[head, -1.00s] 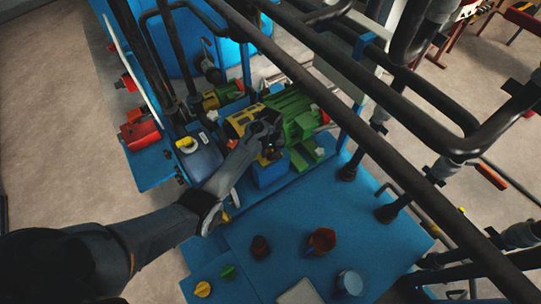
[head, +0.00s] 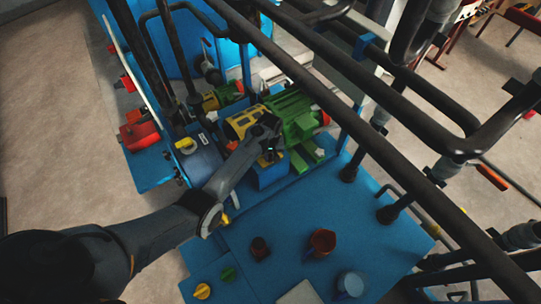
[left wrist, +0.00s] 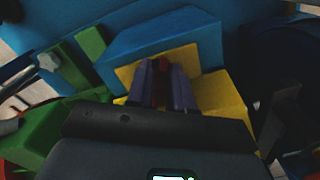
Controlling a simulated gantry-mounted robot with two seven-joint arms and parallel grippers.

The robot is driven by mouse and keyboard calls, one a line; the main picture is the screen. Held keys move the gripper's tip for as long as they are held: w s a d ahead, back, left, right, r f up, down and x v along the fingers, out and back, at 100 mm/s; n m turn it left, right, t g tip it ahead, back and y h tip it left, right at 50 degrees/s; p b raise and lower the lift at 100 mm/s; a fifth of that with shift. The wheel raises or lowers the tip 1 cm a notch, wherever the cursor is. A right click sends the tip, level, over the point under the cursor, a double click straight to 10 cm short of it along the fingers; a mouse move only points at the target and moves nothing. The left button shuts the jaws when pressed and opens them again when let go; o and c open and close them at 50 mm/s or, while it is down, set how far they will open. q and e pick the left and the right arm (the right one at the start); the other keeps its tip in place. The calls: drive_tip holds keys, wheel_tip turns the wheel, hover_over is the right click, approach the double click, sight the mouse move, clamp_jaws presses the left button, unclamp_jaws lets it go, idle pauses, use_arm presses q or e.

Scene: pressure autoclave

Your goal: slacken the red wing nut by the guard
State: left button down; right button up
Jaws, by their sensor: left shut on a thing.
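My left gripper (head: 269,151) reaches in from the left and points down beside the yellow guard (head: 241,122), at the end of the green motor (head: 292,112). In the left wrist view its two purple-grey fingers (left wrist: 163,78) are closed on a small red part, the red wing nut (left wrist: 162,66), which shows as a narrow strip between them. Yellow guard surfaces (left wrist: 205,62) lie around and behind the fingers. Most of the nut is hidden by the fingers, and in the head view I cannot make it out. My right gripper is in neither view.
Dark pipes (head: 375,85) cross above the right side. A blue deck (head: 285,225) in front carries a red-brown cup-like part (head: 321,242), a grey cylinder (head: 350,283) and coloured knobs. A blue block (left wrist: 165,38) stands close to the fingers.

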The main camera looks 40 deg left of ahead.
use_arm(q)
drive_tip(key=shift+d+r+n+p, duration=0.1)
drive_tip(key=shift+r+n+p, duration=0.1)
drive_tip(key=shift+n+p, duration=0.55)
drive_tip(key=shift+w+n+p, duration=0.15)
drive_tip(key=shift+n+p, duration=0.55)
drive_tip(key=shift+n, duration=0.35)
drive_tip(key=n, duration=0.2)
drive_tip(key=shift+w+d+n+p, duration=0.1)
drive_tip(key=shift+w+n+p, duration=0.05)
drive_tip(key=shift+n+p, duration=0.2)
drive_tip(key=shift+w+f+n, duration=0.1)
drive_tip(key=shift+f+n, duration=0.05)
drive_tip(key=shift+n, duration=1.3)
drive_tip(key=c, duration=1)
unclamp_jaws()
